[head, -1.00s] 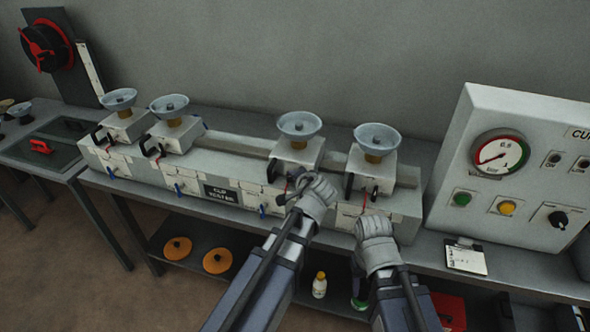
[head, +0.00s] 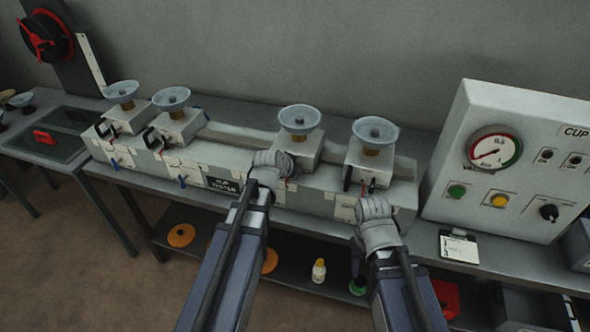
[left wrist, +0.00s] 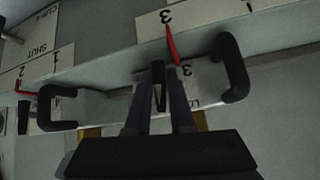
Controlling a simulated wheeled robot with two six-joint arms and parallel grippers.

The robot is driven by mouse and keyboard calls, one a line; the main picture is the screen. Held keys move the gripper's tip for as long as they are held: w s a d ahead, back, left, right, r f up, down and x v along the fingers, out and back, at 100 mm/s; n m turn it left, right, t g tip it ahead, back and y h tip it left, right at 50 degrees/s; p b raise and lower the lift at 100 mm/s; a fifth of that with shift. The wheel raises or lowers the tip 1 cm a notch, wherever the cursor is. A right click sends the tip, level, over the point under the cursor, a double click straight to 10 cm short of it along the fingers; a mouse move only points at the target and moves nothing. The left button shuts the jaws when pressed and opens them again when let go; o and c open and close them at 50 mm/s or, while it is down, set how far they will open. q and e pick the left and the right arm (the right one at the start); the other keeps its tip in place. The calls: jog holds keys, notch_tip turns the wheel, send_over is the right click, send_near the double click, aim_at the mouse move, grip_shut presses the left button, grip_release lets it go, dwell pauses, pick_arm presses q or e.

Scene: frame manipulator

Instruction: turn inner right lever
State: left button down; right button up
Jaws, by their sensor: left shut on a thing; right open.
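My left gripper (head: 272,164) is at the front of the inner right cup block (head: 297,152) and hides most of that block's front. In the left wrist view its two fingers (left wrist: 160,108) are closed around a short dark lever (left wrist: 158,82), just below an upside-down label 3.
Black C-shaped handles (left wrist: 236,68) and (left wrist: 50,108) flank the fingers. The gauge panel (head: 510,160) stands at the right with a clipboard (head: 459,246) before it. A small white bottle (head: 319,271) stands on the lower shelf.

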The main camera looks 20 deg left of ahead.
pick_arm(q)
jog(key=shift+s+h, duration=0.1)
jog(key=shift+h, duration=0.4)
jog(key=c, duration=0.8)
grip_release()
jog(key=shift+r, duration=0.1)
jog(key=p+v, duration=0.5)
jog(key=v, duration=0.2)
jog(key=shift+s+r, duration=0.2)
jog(key=shift+s, duration=0.05)
jog(key=shift+a, duration=0.1)
